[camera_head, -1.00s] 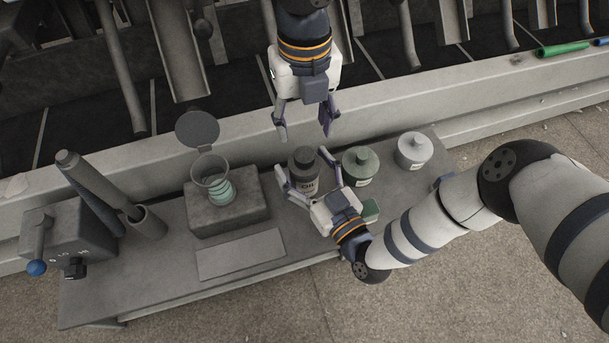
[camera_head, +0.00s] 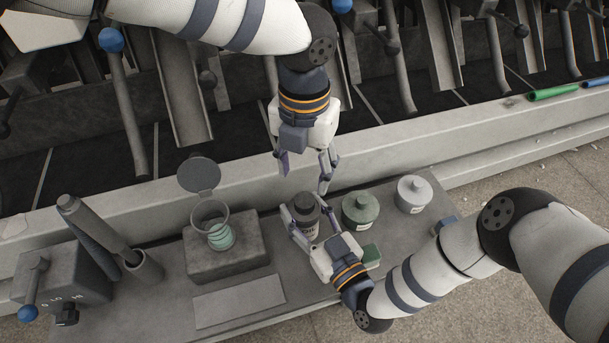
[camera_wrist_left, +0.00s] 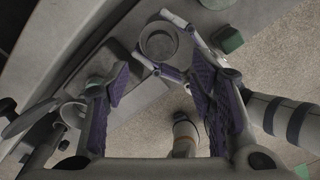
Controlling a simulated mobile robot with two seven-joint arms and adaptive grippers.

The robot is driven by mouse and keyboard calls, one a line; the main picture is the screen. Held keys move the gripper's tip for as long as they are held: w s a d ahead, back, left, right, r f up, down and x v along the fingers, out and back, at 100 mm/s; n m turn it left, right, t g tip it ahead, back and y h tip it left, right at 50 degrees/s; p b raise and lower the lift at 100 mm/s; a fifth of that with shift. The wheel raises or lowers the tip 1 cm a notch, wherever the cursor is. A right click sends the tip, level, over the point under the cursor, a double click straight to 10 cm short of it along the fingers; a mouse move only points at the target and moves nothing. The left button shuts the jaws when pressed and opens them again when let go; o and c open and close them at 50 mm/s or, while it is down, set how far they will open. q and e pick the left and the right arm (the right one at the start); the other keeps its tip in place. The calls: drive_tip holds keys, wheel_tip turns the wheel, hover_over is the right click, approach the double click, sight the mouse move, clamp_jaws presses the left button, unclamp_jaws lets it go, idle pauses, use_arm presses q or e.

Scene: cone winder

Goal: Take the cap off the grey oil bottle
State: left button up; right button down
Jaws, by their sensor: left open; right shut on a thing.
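The grey oil bottle (camera_head: 308,230) stands upright on the bench, its round dark grey cap (camera_head: 304,202) on top. My right gripper (camera_head: 309,214) is shut around the bottle from the front right, one finger on each side. My left gripper (camera_head: 304,177) is open and empty, pointing down just behind and above the cap in the head view. In the left wrist view the cap (camera_wrist_left: 158,42) shows as a round disc beyond the open fingers of my left gripper (camera_wrist_left: 160,80), apart from them. Part of the bottle's label is hidden by my right gripper.
A green bottle (camera_head: 360,210) and a pale grey bottle (camera_head: 413,194) stand close on the right. On the left are a block (camera_head: 228,258) holding a lidded cup (camera_head: 210,217), a flat plate (camera_head: 239,300) and a lever box (camera_head: 62,285). The machine ledge (camera_head: 110,215) runs behind.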

sight(305, 200)
use_arm(q)
drive_tip(key=shift+f+m, duration=0.2)
drive_tip(key=shift+m, duration=0.2)
wheel_tip(305, 200, down, 8)
drive_tip(key=shift+r, duration=0.2)
